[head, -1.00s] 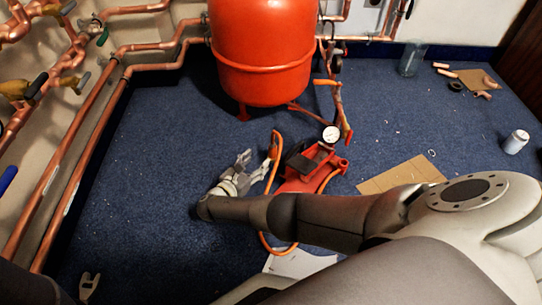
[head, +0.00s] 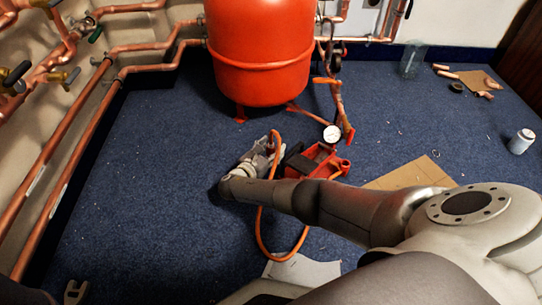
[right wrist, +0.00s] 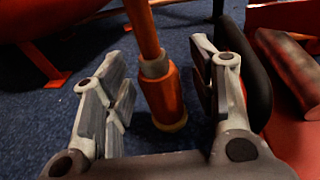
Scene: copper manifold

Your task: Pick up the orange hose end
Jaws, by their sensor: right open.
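The orange hose (head: 257,230) loops over the blue floor beside the red pump. In the right wrist view the orange hose end (right wrist: 164,97) stands nearly upright between the two grey fingers of my right gripper (right wrist: 164,98). The fingers are open on either side of it, with a gap to the left finger. Contact on the right side is unclear. In the head view my right gripper (head: 264,150) is partly hidden by its own wrist. A small grey forked part (head: 75,292) shows at the bottom left; I cannot tell whether it is my left gripper.
The red pump (head: 322,162) with a gauge (head: 331,133) stands close to the right of the gripper. The red tank (head: 258,50) is behind. Copper pipes (head: 90,150) run along the left. Cardboard (head: 410,173) and a can (head: 521,141) lie right. The left floor is clear.

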